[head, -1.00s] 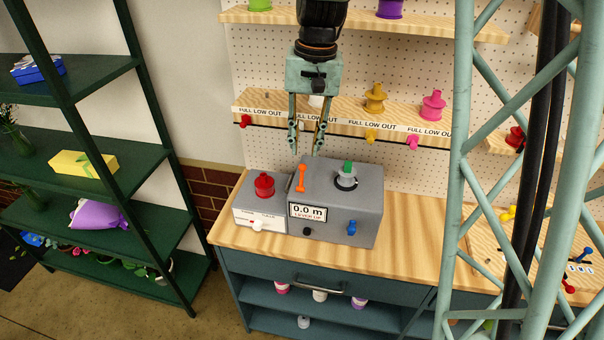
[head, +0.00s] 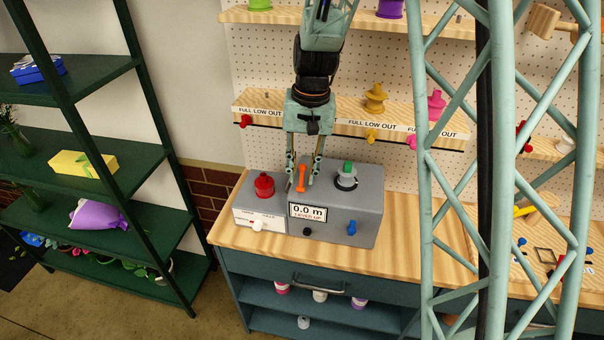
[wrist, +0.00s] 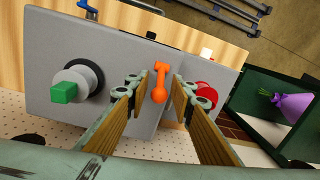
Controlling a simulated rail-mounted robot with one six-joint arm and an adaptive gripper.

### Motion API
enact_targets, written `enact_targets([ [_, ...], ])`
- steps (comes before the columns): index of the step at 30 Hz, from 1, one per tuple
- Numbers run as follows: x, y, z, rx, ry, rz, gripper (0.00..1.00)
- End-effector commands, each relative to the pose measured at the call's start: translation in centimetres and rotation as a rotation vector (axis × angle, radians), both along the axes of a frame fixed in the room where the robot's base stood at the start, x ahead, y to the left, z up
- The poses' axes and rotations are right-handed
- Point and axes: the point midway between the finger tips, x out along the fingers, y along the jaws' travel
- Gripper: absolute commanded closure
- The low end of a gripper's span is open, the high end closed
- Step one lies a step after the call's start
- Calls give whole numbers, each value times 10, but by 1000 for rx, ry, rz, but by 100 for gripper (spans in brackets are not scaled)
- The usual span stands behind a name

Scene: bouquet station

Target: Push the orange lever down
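The orange lever (head: 301,176) stands up from the grey machine (head: 345,205), whose display reads "0.0 m" with "LEVER UP" below. My gripper (head: 301,184) hangs over the machine with its fingers apart, one on each side of the lever. In the wrist view the lever (wrist: 160,82) shows in the gap between the open fingers (wrist: 158,95), with space on both sides. I cannot tell whether a finger touches it.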

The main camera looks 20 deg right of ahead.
Motion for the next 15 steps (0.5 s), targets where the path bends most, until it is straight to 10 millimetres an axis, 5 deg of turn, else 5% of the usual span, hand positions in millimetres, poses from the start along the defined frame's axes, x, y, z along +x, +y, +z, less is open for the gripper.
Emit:
enact_targets([
  [11,0,0,-2,0,1,0,78],
  [15,0,0,-2,0,1,0,91],
])
